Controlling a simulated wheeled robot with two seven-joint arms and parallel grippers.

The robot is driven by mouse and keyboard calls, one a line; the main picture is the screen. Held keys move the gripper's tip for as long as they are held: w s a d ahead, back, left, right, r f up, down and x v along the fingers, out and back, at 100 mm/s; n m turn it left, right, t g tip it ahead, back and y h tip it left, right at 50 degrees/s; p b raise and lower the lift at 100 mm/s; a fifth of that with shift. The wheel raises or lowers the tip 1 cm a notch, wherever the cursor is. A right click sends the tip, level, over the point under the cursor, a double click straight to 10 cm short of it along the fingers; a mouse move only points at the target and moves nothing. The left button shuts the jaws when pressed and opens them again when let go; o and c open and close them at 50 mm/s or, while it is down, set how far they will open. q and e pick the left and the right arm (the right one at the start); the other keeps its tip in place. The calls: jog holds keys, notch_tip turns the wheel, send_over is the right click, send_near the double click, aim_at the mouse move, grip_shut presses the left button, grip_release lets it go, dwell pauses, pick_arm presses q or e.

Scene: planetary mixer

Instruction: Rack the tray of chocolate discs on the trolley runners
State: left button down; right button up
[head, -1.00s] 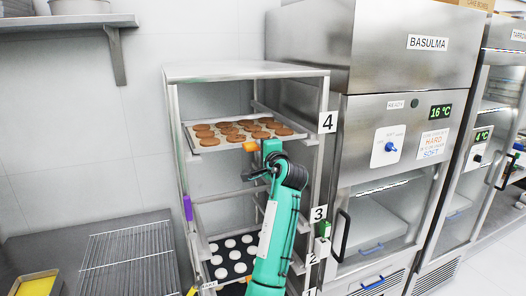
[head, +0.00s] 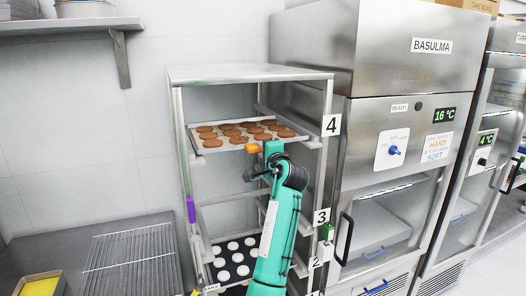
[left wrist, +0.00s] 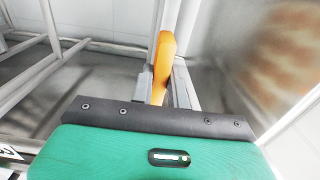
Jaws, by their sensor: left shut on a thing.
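The tray (head: 206,149) is white and carries rows of brown chocolate discs (head: 243,133). It is level inside the upper part of the trolley (head: 250,74), near the label 4. An orange grip (head: 252,148) shows at its front edge. My left gripper (head: 264,150) is at that front edge, shut on the orange grip. In the left wrist view the orange grip (left wrist: 163,65) stands upright between the fingers. Whether the tray's sides rest on the runners cannot be told. My right gripper is not in view.
A dark tray of white discs (head: 233,258) sits lower in the trolley. A steel cabinet (head: 400,70) stands close on the right. A wire rack (head: 130,262) lies on the counter at left, with a yellow tray (head: 40,284) beside it. A purple tag (head: 191,209) is on the trolley's left post.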

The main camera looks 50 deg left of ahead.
pick_arm(q)
jog(key=shift+a+r, duration=0.1)
jog(key=shift+w+a, duration=0.2)
jog(key=shift+a, duration=0.25)
jog(key=shift+w+a, duration=0.2)
jog(key=shift+a, duration=0.15)
jog(key=c, duration=1.3)
grip_release()
jog(key=shift+d, duration=0.1)
